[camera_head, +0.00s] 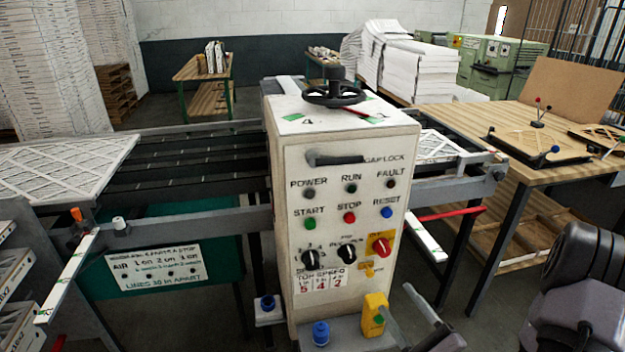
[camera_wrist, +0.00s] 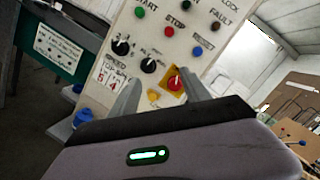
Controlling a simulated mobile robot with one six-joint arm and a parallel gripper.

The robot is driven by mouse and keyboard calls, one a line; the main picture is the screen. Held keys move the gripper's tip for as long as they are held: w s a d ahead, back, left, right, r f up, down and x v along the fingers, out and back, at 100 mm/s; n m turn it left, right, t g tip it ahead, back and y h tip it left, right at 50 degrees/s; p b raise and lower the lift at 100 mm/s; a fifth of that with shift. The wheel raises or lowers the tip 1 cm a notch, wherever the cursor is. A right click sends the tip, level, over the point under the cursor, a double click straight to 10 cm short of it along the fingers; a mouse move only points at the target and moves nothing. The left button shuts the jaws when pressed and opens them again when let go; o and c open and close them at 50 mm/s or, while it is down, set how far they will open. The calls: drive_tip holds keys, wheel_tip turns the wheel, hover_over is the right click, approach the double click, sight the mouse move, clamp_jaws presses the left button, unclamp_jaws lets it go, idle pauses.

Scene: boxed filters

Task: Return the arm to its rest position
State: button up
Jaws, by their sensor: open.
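My gripper (camera_wrist: 157,98) shows in the wrist view with its two grey fingers apart and nothing between them. It faces the lower part of the white control cabinet (camera_head: 290,160), which also shows in the wrist view (camera_wrist: 155,30). The red knob on its yellow plate (camera_wrist: 175,82) appears beyond the fingers, close to the right one; I cannot tell the exact gap. In the head view, part of my arm (camera_head: 585,290) is at the lower right, and the gripper itself is out of that picture.
A conveyor with dark rollers (camera_head: 190,165) runs behind the cabinet. A blue knob (camera_head: 321,333) and a yellow box (camera_head: 374,314) stand at the cabinet's foot. A wooden table (camera_head: 470,122) is on the right. Grey floor shows between the cabinet and the table.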

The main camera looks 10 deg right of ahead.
drive_tip(key=s+a+r+n+g+y, duration=0.2)
drive_tip(key=a+r+n+g+y, duration=0.25)
drive_tip(key=a, duration=0.35)
drive_tip(key=s+a+r+n+g+y, duration=0.1)
drive_tip(key=a+r+n+g+y, duration=0.4)
drive_tip(key=a, duration=0.3)
drive_tip(key=s+a+f+n+g+h, duration=0.2)
drive_tip(key=s+a+n+g+h, duration=0.1)
drive_tip(key=s+a+n+g, duration=0.75)
drive_tip(key=s+d+r+t+h, duration=0.1)
drive_tip(key=d+r+t+h, duration=0.4)
drive_tip(key=d+h, duration=0.4)
drive_tip(key=shift+s+d+r+t, duration=0.15)
drive_tip(key=shift+d+t, duration=0.35)
drive_tip(key=shift+t, duration=0.4)
